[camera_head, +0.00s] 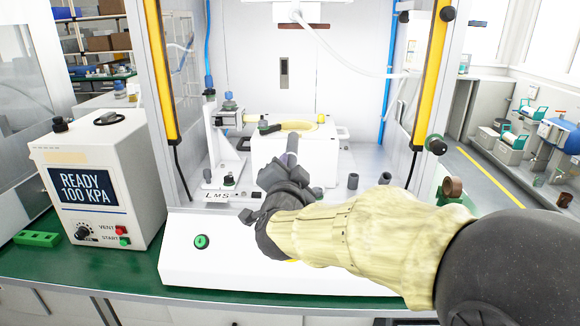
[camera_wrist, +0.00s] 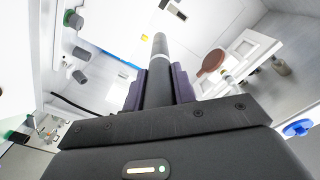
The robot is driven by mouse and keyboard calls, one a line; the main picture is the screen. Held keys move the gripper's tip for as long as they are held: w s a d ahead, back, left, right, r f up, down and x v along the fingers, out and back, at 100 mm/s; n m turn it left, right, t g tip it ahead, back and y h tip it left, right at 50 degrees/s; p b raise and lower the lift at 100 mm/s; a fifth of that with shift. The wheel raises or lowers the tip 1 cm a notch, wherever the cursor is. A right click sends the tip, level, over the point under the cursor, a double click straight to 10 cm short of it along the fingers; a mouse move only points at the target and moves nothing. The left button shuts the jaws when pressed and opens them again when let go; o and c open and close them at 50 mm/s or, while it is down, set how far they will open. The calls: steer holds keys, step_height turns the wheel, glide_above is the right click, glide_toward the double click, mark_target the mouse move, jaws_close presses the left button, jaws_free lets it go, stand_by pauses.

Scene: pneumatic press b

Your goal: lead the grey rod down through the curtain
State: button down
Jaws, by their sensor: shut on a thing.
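My gripper (camera_head: 284,176) is shut on the grey rod (camera_head: 292,146), whose free end sticks up past the fingers in front of the white block. In the wrist view the rod (camera_wrist: 159,84) lies between two purple finger pads (camera_wrist: 160,88), with a light band near its far end. The curtain appears as two yellow posts, a left one (camera_head: 161,70) and a right one (camera_head: 430,75), framing the press opening. In the picture the rod is between the posts. I cannot tell how deep it is relative to their plane. The rod's lower part is hidden by my gripper.
A white block (camera_head: 295,158) with a yellow ring (camera_head: 297,126) stands inside the press, beside a white bracket (camera_head: 223,150). Short grey cylinders (camera_head: 353,181) stand to the right. A control box (camera_head: 95,185) reading "READY 100 KPA" is at the left. The white front panel (camera_head: 185,270) slopes below.

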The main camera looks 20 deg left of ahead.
steer(key=v, duration=1.2)
steer(key=shift+b, duration=0.4)
steer(key=shift+s+d, duration=0.1)
steer(key=shift+s, duration=0.05)
